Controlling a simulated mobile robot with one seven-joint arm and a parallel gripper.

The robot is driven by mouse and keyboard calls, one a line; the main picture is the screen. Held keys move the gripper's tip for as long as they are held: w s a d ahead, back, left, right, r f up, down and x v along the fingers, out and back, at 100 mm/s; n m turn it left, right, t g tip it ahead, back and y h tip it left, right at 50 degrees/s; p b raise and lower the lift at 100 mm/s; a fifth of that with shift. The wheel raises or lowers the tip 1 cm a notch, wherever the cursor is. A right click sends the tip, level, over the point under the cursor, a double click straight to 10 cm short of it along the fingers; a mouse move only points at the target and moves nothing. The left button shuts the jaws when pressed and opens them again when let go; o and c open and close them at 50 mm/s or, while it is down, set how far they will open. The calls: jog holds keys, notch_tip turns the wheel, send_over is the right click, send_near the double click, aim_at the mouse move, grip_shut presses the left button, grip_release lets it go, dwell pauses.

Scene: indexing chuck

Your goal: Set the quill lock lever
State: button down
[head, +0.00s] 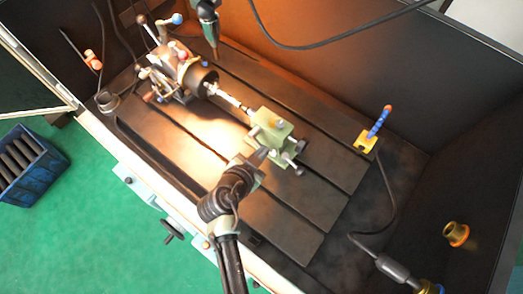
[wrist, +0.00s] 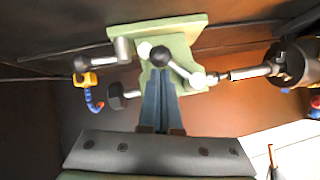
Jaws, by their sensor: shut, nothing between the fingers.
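The light green tailstock (head: 268,124) stands on the slotted table, and in the wrist view (wrist: 188,40) it fills the upper middle. A lever with a black ball knob (wrist: 160,56) and a silver arm lies across its face. A second black-knobbed lever (wrist: 95,61) sits at its left on a silver hub. I cannot tell for certain which is the quill lock lever. My gripper (head: 264,153) is at the tailstock's near side. In the wrist view its shut, empty fingertips (wrist: 160,72) are just below the first lever's knob; contact is unclear.
The indexing chuck (head: 202,80) is left of the tailstock, with a silver bar between them. A dark clamp knob (wrist: 116,95) is left of my fingers. A yellow block with a blue hose (head: 370,138) stands right. A spindle (head: 209,25) hangs above.

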jog(key=shift+f+b, duration=0.2)
jog(key=shift+b, duration=0.3)
jog(key=shift+f+m+t+y+b, duration=0.25)
jog(key=shift+m+t+y+b, duration=0.15)
jog(key=shift+b, duration=0.35)
jog(key=f+b, duration=0.1)
jog(key=b, duration=0.1)
jog(key=shift+m+b, duration=0.3)
jog(key=shift+b, duration=0.05)
jog(key=f+m+t+y+b, duration=0.1)
jog(key=b, duration=0.3)
jog(key=shift+a+f+t+y+b, duration=0.1)
jog(key=shift+f+t+y+b, duration=0.1)
jog(key=shift+t+y+b, duration=0.15)
jog(key=b, duration=0.2)
jog(key=m+t+b, duration=0.1)
jog(key=b, duration=0.1)
jog(key=shift+w+a+f+y, duration=0.2)
jog(key=shift+a+f+y, duration=0.05)
jog(key=shift+f+y, duration=0.1)
jog(key=b, duration=0.1)
jog(key=m+t+b, duration=0.1)
jog(key=b, duration=0.1)
jog(key=shift+w+a+m+y, duration=0.2)
jog(key=shift+a+m+y, duration=0.05)
jog(key=shift+m+y, duration=0.05)
jog(key=shift+r, duration=0.15)
jog(key=shift+a, duration=0.1)
